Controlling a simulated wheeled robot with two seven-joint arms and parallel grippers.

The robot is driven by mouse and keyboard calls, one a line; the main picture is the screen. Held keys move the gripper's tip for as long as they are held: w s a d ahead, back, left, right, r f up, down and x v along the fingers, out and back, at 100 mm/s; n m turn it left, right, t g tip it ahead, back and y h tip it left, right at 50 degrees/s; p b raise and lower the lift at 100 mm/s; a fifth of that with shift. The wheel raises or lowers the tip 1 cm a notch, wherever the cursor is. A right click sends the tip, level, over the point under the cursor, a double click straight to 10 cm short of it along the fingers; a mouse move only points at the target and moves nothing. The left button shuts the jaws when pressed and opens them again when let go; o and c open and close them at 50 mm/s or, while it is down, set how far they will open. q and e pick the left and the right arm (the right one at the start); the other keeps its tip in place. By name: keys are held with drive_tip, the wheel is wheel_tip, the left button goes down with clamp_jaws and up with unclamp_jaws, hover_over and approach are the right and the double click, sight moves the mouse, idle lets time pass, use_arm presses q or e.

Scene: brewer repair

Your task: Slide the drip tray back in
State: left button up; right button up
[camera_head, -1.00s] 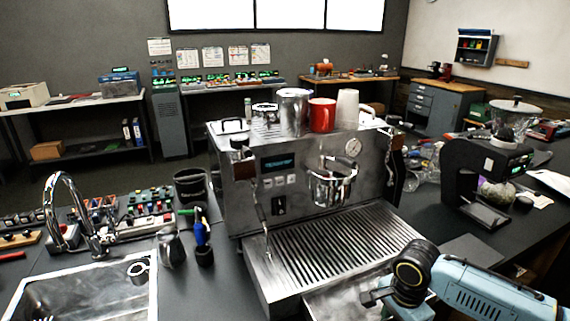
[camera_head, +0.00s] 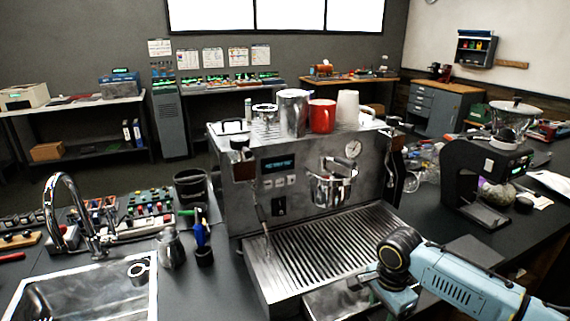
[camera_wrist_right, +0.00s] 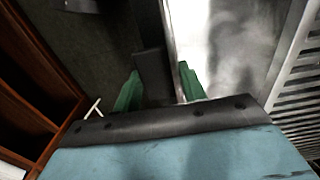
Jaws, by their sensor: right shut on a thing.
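The drip tray (camera_head: 325,302) is a shallow metal tray sticking out from under the slotted grate (camera_head: 325,250) at the front of the espresso machine (camera_head: 300,190). In the right wrist view its shiny surface (camera_wrist_right: 225,45) lies beside the grate. My right gripper (camera_head: 362,281) is at the tray's front right. In the right wrist view its green fingers (camera_wrist_right: 158,88) are shut on the dark handle (camera_wrist_right: 152,72) at the tray's edge. How far the tray sits inside the machine is hidden under the grate. My left gripper is not in view.
A sink with a tap (camera_head: 70,215) is at the left. A milk jug (camera_head: 171,248) and a cup of tools (camera_head: 203,252) stand left of the machine. Cups, including a red mug (camera_head: 321,115), stand on top. A black grinder (camera_head: 480,180) is at the right.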

drive_tip(key=shift+w, duration=0.1)
drive_tip(key=shift+w+a+b, duration=0.2)
drive_tip(key=shift+w+a, duration=0.1)
drive_tip(key=shift+w, duration=0.4)
drive_tip(key=shift+w+a+b, duration=0.25)
drive_tip(key=shift+w+a, duration=0.05)
drive_tip(key=shift+w, duration=0.35)
drive_tip(key=shift+w+a+b, duration=0.2)
drive_tip(key=shift+w+a, duration=0.1)
drive_tip(key=shift+w, duration=0.4)
